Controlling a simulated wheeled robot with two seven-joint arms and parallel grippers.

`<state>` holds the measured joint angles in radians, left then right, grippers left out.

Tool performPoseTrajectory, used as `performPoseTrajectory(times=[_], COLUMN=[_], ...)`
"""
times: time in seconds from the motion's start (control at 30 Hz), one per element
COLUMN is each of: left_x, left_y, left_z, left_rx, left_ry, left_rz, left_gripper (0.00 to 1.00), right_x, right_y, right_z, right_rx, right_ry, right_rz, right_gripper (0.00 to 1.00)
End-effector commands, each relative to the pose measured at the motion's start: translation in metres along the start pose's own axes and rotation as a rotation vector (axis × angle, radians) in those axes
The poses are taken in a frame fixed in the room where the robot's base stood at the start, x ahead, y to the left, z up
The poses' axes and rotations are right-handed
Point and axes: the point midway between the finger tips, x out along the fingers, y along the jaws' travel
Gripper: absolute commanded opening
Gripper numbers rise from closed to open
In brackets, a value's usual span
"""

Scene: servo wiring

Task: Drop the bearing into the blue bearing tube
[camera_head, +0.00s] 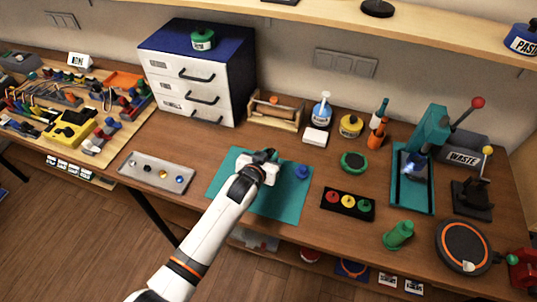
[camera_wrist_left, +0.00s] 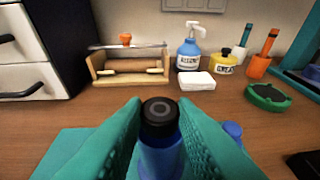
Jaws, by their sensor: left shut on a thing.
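My left gripper (camera_head: 265,158) is over the teal mat (camera_head: 226,175). In the left wrist view its teal fingers (camera_wrist_left: 160,125) are shut on an upright blue cylinder (camera_wrist_left: 160,157) with a dark round top (camera_wrist_left: 160,112) that has a grey ring. I cannot tell whether that top is a separate bearing. A small blue piece (camera_head: 303,172) stands on the mat just right of the gripper; it also shows in the left wrist view (camera_wrist_left: 232,130). Another blue part (camera_head: 418,166) is in the teal press. My right gripper is not in view.
A grey tray (camera_head: 157,172) with small round parts lies left of the mat. A black block with red, yellow and green buttons (camera_head: 347,203) lies to the right. Drawers (camera_head: 188,80), a wooden rack (camera_head: 275,112) and the teal press (camera_head: 412,180) stand behind.

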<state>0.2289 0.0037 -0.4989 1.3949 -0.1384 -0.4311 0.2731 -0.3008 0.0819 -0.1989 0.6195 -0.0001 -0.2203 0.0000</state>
Motion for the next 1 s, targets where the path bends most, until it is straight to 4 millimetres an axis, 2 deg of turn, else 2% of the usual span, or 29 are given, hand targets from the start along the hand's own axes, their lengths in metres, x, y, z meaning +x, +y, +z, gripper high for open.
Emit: performPoseTrajectory(times=[0.4,0.43,0.57,0.6,0.77,0.9,1.0], left_x=[0.0005,0.0004,0.0004,0.0004,0.0005,0.0004,0.0004], left_y=[-0.0001,-0.0001,-0.0001,-0.0001,0.0000,0.0000,0.0000], left_z=[-0.0010,-0.0010,-0.0010,-0.0010,-0.0010,-0.0013,-0.0013], left_rx=[-0.001,-0.001,-0.001,0.000,0.000,0.000,0.000], left_ry=[0.000,0.000,0.000,0.000,0.000,0.000,0.000], left_rz=[0.000,0.000,0.000,0.000,0.000,0.000,0.000], left_gripper=[0.03,0.27,0.48,0.51,0.51,0.70,0.72], right_x=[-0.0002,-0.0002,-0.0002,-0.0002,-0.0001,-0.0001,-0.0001], right_y=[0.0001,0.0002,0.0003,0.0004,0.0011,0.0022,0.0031], right_z=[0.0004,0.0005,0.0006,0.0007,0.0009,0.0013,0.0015], right_rx=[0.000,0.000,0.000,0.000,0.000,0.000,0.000], right_ry=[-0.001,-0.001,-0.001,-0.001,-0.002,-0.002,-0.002], right_rz=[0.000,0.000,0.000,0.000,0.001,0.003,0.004], right_gripper=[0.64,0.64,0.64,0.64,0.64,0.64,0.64])
